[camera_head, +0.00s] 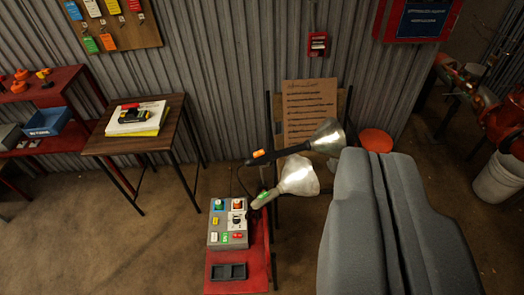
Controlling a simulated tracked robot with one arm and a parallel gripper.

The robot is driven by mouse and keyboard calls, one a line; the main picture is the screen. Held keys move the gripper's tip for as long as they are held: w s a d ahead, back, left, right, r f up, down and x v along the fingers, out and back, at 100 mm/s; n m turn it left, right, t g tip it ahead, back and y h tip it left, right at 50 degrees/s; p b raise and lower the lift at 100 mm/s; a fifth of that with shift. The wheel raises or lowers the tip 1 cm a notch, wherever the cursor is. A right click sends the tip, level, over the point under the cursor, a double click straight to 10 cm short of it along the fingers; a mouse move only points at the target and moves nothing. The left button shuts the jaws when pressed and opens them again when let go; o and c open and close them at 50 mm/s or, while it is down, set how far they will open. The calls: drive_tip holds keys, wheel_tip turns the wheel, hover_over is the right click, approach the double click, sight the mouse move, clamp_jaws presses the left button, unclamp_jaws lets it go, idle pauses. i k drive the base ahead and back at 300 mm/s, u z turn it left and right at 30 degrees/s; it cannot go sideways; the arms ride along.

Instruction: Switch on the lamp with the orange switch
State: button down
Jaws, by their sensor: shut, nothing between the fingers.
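The lamp with the orange switch (259,154) has a dark handle and a silver shade (327,137). It is the upper of two lamps at the middle of the view, its shade pointing right. The second lamp (299,177), just below it, has a green switch (263,198) on a light handle. Both shades look bright, but I cannot tell whether either is lit. My gripper (377,158) is the large grey form at lower right. Its two fingers are together and empty, to the right of both shades and apart from the orange switch.
A grey control box (228,226) with coloured buttons and labels sits on a red stand (256,262) below the lamps. A wooden table (150,144) stands left, an orange round seat (376,140) behind my gripper. Red pipework and a white bucket (497,183) are at right. Floor at lower left is clear.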

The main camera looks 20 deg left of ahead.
sight(257, 154)
drive_tip(key=z, duration=0.05)
drive_tip(key=i, duration=1)
drive_tip(key=u, duration=0.05)
